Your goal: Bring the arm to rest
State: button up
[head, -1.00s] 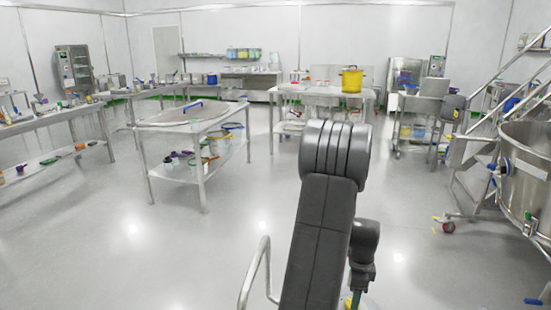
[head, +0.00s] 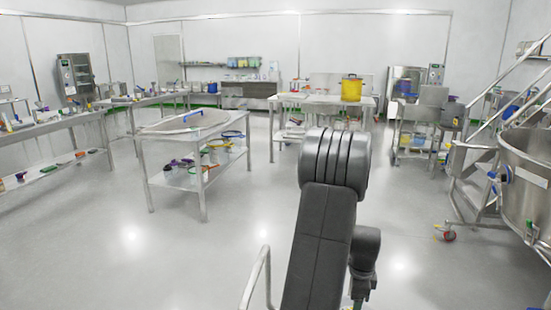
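My arm (head: 318,245) rises from the bottom of the head view, right of the middle. Its dark grey upper link leads to a thick ribbed joint (head: 335,160). A smaller dark wrist part (head: 363,255) hangs behind the link on its right side and runs down to the bottom edge. My gripper is not visible; the frame cuts the arm off below the wrist, so its fingers and anything in them cannot be seen. The arm shows against open floor, and no contact with furniture is visible.
A steel table (head: 150,131) with a lower shelf stands left of my arm. A large steel vessel (head: 525,185) and stairs (head: 510,85) stand at right. The floor (head: 190,260) between is clear.

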notch_tip(320, 180, down, 4)
jog(key=shift+s, duration=0.1)
jog(key=shift+f+n, duration=0.1)
jog(key=shift+n, duration=0.2)
jog(key=n, duration=0.3)
jog(key=shift+n, duration=0.4)
jog(key=n+p, duration=0.1)
jog(key=n, duration=0.3)
jog(key=shift+n, duration=0.4)
jog(key=n+p, duration=0.2)
jog(key=n, duration=0.2)
jog(key=shift+n, duration=0.3)
jog(key=n+p, duration=0.1)
jog(key=n, duration=0.3)
